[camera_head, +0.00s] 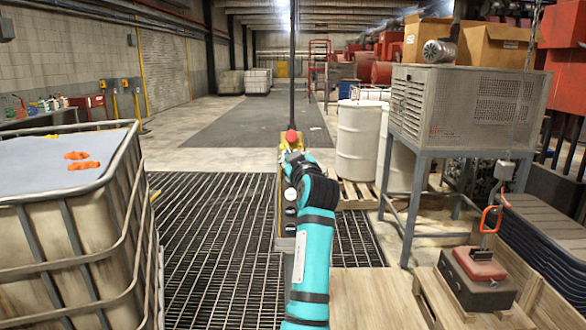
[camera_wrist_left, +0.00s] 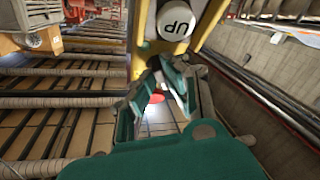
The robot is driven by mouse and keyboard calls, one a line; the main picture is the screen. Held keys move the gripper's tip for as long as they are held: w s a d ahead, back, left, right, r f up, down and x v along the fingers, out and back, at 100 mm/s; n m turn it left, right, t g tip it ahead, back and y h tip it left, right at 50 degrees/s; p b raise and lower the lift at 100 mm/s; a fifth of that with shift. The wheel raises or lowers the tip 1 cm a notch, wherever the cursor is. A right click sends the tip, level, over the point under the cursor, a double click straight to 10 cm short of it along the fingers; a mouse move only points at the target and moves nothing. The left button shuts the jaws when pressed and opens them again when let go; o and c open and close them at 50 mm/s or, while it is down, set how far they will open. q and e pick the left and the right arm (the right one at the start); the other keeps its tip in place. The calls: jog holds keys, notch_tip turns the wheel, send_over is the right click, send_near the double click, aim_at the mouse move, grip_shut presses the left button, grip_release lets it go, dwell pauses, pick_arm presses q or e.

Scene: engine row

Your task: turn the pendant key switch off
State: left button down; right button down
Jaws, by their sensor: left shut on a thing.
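The yellow pendant (camera_head: 285,243) hangs upright on a dark cable ahead of me in the head view. Its red mushroom button (camera_head: 291,137) is at the top, with several buttons down its front. My left gripper (camera_head: 292,158) is at its upper front, below the red button. In the left wrist view, my left gripper (camera_wrist_left: 164,72) is shut on a small part of the pendant, at the key switch's place. The fingers hide that part, so I cannot read the key's angle. A white button marked UP (camera_wrist_left: 175,20) is beside the fingertips. My right gripper is not in view.
A caged white tank (camera_head: 60,210) stands close at left with orange gloves (camera_head: 82,160) on top. A grey machine on a stand (camera_head: 465,105), white drums (camera_head: 358,140) and a red-handled lockout box (camera_head: 480,270) are at right. Floor grating lies around the pendant.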

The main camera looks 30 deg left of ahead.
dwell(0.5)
pick_arm(q)
jog(key=c, duration=1.4)
grip_release()
jog(key=v, duration=0.7)
jog(key=shift+s+d, duration=0.2)
jog(key=shift+d, duration=0.05)
jog(key=shift+r, duration=0.1)
